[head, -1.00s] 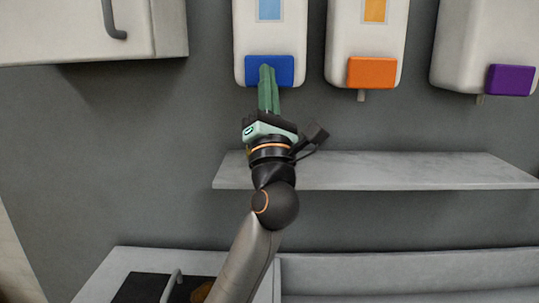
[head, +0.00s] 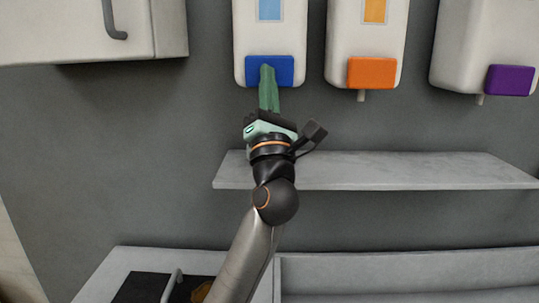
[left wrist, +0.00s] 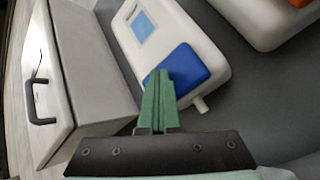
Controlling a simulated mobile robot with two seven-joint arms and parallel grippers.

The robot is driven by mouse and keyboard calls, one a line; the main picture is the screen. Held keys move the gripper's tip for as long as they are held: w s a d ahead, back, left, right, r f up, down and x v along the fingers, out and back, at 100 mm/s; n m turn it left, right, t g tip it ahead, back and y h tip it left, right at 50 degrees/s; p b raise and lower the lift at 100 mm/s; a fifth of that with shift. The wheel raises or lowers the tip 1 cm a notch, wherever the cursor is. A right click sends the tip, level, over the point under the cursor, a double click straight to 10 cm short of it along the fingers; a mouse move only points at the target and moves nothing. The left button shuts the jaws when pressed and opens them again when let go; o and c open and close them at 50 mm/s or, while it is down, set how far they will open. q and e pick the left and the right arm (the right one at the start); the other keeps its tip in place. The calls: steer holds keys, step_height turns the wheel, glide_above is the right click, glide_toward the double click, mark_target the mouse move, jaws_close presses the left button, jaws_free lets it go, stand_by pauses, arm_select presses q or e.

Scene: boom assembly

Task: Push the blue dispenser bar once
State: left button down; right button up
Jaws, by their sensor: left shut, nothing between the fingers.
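The blue dispenser bar (head: 285,68) is on the lower front of the left white dispenser (head: 243,40) on the wall. It also shows in the left wrist view (left wrist: 192,62), on the tilted dispenser (left wrist: 132,32). My left gripper (head: 267,68) is shut and empty, its green fingers pointing up. The fingertips overlap the lower middle of the bar in the head view. My right gripper is not in view.
Dispensers with an orange bar (head: 371,73) and a purple bar (head: 510,80) hang to the right. A shelf (head: 420,172) lies below them. A white cabinet (head: 75,35) is at upper left. A counter (head: 400,275) runs along the bottom.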

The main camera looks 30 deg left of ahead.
arm_select(q)
steer(key=shift+w+a, duration=0.2)
steer(key=shift+w, duration=0.1)
steer(key=shift+s+d, duration=0.1)
stand_by(0.4)
steer(key=shift+s+d+f+p, duration=0.1)
steer(key=shift+s+d+p, duration=0.1)
steer(key=shift+s+p, duration=0.4)
steer(key=shift+d, duration=0.1)
steer(key=s+d+p, duration=0.2)
steer(key=s, duration=0.3)
steer(key=shift+s+d, duration=0.25)
steer(key=shift+d, duration=0.05)
stand_by(0.7)
